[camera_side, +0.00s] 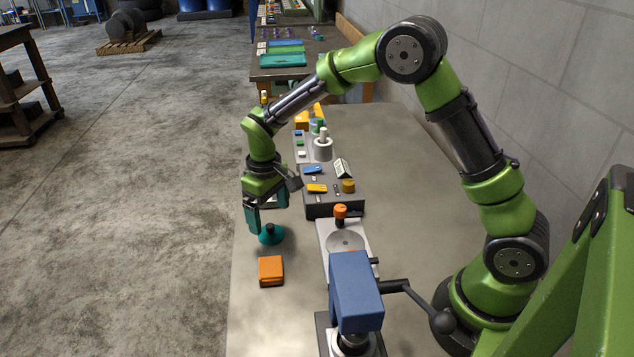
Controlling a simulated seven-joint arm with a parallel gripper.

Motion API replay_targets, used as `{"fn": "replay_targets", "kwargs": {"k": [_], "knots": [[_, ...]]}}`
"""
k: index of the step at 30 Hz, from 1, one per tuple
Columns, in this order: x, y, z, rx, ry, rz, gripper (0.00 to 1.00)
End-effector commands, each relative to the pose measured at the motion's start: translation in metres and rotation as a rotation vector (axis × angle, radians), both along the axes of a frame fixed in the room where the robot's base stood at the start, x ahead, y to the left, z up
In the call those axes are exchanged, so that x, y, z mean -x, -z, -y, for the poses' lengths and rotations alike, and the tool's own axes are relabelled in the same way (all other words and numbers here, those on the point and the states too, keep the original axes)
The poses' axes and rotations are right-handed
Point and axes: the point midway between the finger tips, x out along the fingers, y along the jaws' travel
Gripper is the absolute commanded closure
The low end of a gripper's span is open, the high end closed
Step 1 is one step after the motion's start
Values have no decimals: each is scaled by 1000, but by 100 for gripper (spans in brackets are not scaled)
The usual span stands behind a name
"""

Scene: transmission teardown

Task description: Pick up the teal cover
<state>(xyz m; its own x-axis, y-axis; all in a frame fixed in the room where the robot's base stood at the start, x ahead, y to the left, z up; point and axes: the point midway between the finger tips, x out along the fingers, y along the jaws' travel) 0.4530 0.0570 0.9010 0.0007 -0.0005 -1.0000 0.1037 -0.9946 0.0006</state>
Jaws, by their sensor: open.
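The teal cover (270,236) stands on the grey table near its left edge, a round flared base with a narrower top. My gripper (267,219) points down right above it, with its fingers around or just over the narrow top. The gripper is open. Part of the cover's top is close to the fingers, and I cannot tell whether they touch it.
An orange block (271,271) lies just in front of the cover. A blue press-like device (356,290) with a lever stands to the right. A grey fixture box (333,205) with coloured parts sits behind. The table's left edge (233,280) is close.

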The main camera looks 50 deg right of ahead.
Motion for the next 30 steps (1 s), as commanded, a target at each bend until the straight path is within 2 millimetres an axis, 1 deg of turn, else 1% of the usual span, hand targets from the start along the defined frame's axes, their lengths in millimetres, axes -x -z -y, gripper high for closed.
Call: {"fn": "replay_targets", "kwargs": {"k": [6,9,12,17,18,30], "knots": [[-2,34,-1,0,0,-5,6],[-2,44,-1,0,0,-3,6],[-3,48,-1,-1,0,0,6],[-3,48,-1,-1,0,1,6],[-3,48,-1,-1,0,1,7],[-3,47,-1,-1,0,0,68]]}}
